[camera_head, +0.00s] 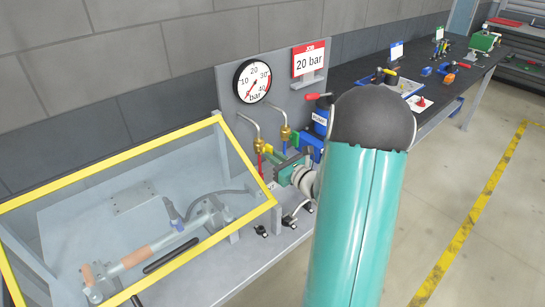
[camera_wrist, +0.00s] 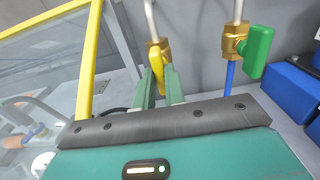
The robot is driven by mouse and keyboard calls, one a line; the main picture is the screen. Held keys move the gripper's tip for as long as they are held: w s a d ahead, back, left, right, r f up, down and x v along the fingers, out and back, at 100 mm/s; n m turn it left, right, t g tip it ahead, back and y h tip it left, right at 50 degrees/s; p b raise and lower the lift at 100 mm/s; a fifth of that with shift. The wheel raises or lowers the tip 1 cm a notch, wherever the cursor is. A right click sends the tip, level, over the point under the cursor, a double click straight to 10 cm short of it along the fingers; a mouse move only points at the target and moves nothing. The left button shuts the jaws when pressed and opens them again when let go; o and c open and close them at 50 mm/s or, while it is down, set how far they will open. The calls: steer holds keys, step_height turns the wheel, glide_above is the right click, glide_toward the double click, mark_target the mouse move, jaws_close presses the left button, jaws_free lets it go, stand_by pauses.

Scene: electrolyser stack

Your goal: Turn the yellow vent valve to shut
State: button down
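The yellow vent valve (camera_wrist: 158,55) has a brass body on a pipe, and its yellow handle points down, roughly along the pipe. In the head view the vent valve (camera_head: 268,149) shows small beside the gauge panel. My gripper (camera_wrist: 160,80) has its two green fingers on either side of the handle, with no clear gap. My gripper (camera_head: 276,160) also shows in the head view, reaching in from the right, partly hidden by my arm.
A green-handled valve (camera_wrist: 257,52) on a blue pipe stands close to the right. A pressure gauge (camera_head: 252,81) and a "20 bar" sign (camera_head: 309,60) are on the panel. A yellow-framed clear guard (camera_head: 130,163) stands to the left. A blue container (camera_head: 320,118) lies right.

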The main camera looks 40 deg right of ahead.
steer(key=shift+m, duration=2.3)
steer(key=m, duration=0.4)
steer(key=shift+m, duration=0.3)
steer(key=m, duration=0.4)
steer(key=shift+m, duration=0.3)
